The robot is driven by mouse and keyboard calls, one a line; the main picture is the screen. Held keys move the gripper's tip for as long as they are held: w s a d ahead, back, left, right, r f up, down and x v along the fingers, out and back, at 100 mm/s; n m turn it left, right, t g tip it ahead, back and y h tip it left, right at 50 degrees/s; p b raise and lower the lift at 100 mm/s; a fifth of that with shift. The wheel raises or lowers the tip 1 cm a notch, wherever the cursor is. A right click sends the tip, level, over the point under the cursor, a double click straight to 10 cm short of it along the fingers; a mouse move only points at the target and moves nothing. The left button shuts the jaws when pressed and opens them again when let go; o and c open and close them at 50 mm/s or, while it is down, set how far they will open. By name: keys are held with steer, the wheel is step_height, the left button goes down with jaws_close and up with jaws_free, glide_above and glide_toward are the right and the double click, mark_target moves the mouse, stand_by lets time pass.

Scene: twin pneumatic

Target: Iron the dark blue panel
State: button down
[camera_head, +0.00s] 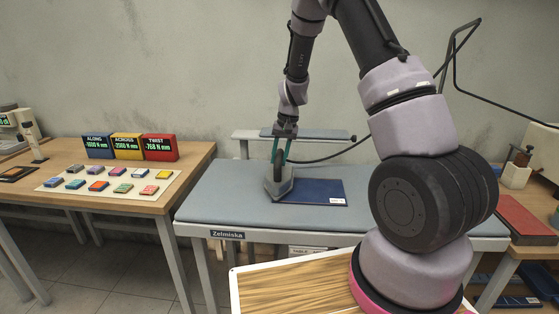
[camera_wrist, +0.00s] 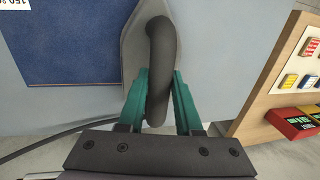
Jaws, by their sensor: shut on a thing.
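The dark blue panel (camera_head: 318,192) lies flat on the grey-blue ironing table (camera_head: 225,200), with a small white label at its front right corner. The iron (camera_head: 279,190) is grey with a dark looped handle and stands at the panel's left end. My gripper (camera_head: 280,158) has teal fingers and is shut on the iron's handle from above. In the wrist view the handle (camera_wrist: 160,75) runs between the fingers, and the blue panel (camera_wrist: 65,45) lies to the left, beside the iron. I cannot tell whether the sole touches the table or overlaps the panel's edge.
A dark cable runs from the iron to the right. A wooden table (camera_head: 150,205) at left holds blue, yellow and red display boxes (camera_head: 128,147) and several small coloured blocks on a pale mat. A raised narrow shelf (camera_head: 305,134) stands behind. The table's left part is clear.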

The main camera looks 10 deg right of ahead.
step_height(320, 180, up, 2)
steer(key=shift+d+r, duration=0.15)
steer(key=shift+w+r, duration=0.15)
steer(key=shift+r, duration=2.5)
